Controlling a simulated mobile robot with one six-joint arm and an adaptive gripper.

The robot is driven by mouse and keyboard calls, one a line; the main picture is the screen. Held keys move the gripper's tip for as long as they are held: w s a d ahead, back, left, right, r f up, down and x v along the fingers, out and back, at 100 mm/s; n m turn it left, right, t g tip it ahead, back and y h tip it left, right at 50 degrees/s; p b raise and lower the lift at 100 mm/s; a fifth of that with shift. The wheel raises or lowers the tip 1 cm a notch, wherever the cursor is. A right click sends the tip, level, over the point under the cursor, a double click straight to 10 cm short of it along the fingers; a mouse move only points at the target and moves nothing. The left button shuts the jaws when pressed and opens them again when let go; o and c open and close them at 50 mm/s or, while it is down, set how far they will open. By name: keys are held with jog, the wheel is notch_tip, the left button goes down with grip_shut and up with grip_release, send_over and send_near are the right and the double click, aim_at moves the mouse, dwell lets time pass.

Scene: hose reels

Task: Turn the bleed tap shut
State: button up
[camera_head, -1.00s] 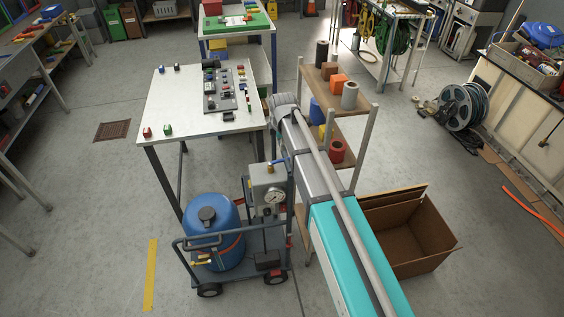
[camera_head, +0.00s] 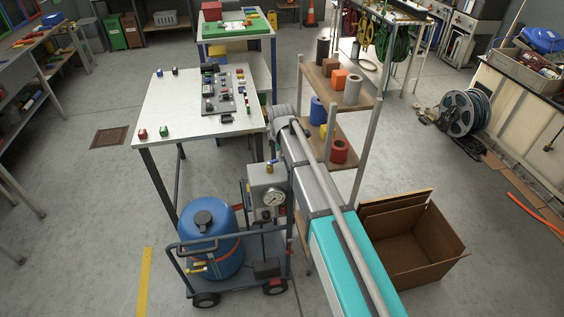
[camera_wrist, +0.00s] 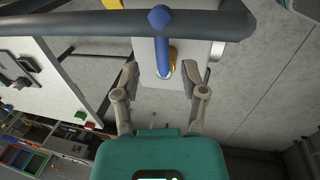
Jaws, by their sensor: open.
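A small brass tap with a blue lever (camera_head: 271,164) stands on top of a grey box with a round gauge (camera_head: 272,197) on a cart. In the wrist view the blue lever (camera_wrist: 161,40) shows just beyond my gripper (camera_wrist: 160,78), in line with the gap between its fingers. The fingers are spread and hold nothing. I cannot tell whether they touch the lever. The brass body (camera_wrist: 172,60) is partly hidden behind the lever. In the head view my gripper is not visible; my teal and grey arm reaches up beside the cart.
The cart carries a blue tank (camera_head: 209,237) with a yellow-handled fitting (camera_head: 197,270). A dark bar (camera_wrist: 90,20) crosses the top of the wrist view. A white table (camera_head: 175,108) stands behind the cart. A wooden shelf (camera_head: 355,103) and an open cardboard box (camera_head: 425,245) stand to the right.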

jog(key=shift+w+a+f+b, duration=0.1)
jog(key=shift+w+f+b, duration=0.05)
jog(key=shift+f+b, duration=0.45)
jog(key=shift+w+f+b, duration=0.15)
jog(key=shift+f+b, duration=0.25)
jog(key=shift+f, duration=0.35)
grip_shut()
